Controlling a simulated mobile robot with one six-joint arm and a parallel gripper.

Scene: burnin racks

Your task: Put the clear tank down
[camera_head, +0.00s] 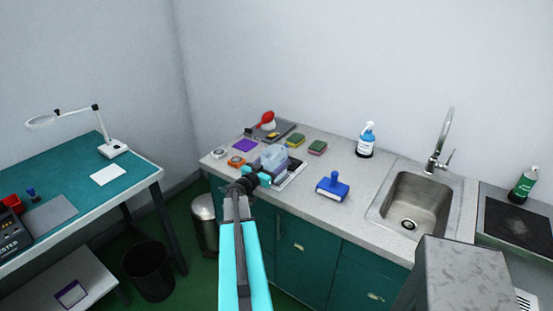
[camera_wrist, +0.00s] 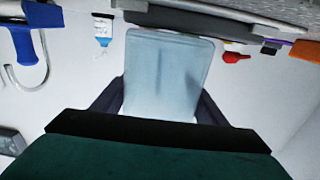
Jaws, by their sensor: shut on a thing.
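The clear tank (camera_head: 272,155) is a pale, see-through blue box over the left part of the grey counter (camera_head: 330,213). In the wrist view the tank (camera_wrist: 168,75) fills the middle, between the two dark fingers. My gripper (camera_head: 262,174) is shut on it; the fingers also show in the wrist view (camera_wrist: 160,108). Whether the tank's underside touches the counter or a thing on it cannot be told. A dark-edged tray or mat with a white patch (camera_head: 291,174) lies just right of and partly behind my gripper.
On the counter are a blue-handled roller or stamp (camera_head: 333,187), a spray bottle (camera_head: 367,140), sponges (camera_head: 317,147), a purple square (camera_head: 245,145) and an orange item (camera_head: 236,161). A sink (camera_head: 413,203) lies right. Bare counter shows between the sponges and the blue thing.

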